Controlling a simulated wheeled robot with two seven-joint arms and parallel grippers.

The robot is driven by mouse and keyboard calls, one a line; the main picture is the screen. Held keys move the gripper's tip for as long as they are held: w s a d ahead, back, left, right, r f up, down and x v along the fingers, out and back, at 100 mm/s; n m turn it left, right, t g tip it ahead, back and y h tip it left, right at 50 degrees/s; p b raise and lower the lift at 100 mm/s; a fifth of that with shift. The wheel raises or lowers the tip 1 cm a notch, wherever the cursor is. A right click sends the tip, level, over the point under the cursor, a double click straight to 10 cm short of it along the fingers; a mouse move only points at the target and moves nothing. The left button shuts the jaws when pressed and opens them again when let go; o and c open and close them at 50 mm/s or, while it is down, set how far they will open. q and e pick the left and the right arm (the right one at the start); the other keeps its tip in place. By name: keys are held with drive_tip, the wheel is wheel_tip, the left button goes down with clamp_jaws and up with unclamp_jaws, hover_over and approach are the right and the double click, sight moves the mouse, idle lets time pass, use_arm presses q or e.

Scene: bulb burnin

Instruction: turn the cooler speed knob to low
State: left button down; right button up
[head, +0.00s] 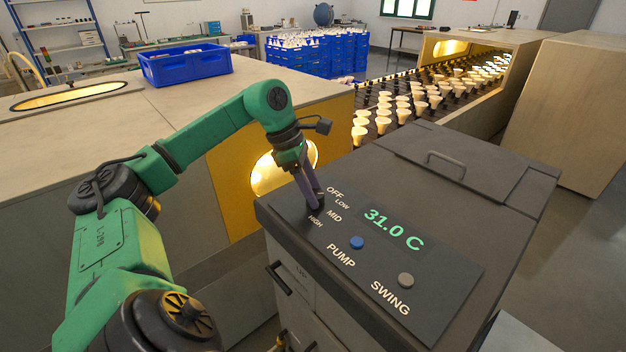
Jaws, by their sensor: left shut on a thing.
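The cooler (470,230) is a dark grey box at the right, with a sloped control panel on top. My left gripper (314,205) reaches down to the panel's upper left, beside the labels OFF, LOW, MID and HIGH. It is shut on the speed knob (319,198), which is mostly hidden by the fingers, so I cannot tell which setting it points to. The blue PUMP button (357,243) and the grey SWING button (406,280) sit lower on the panel. My right gripper is not in view.
A lidded panel with a handle (446,165) is on the cooler's far top. A conveyor (395,125) with many white bulbs runs behind it. A blue crate (185,64) stands on the bench at the left. Open floor lies at the lower right.

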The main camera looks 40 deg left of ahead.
use_arm(q)
drive_tip(key=shift+r+m+p, duration=0.1)
drive_tip(key=shift+m+p, duration=0.55)
drive_tip(key=shift+m, duration=0.05)
drive_tip(key=shift+c, duration=1.5)
unclamp_jaws()
drive_tip(key=shift+a, duration=0.1)
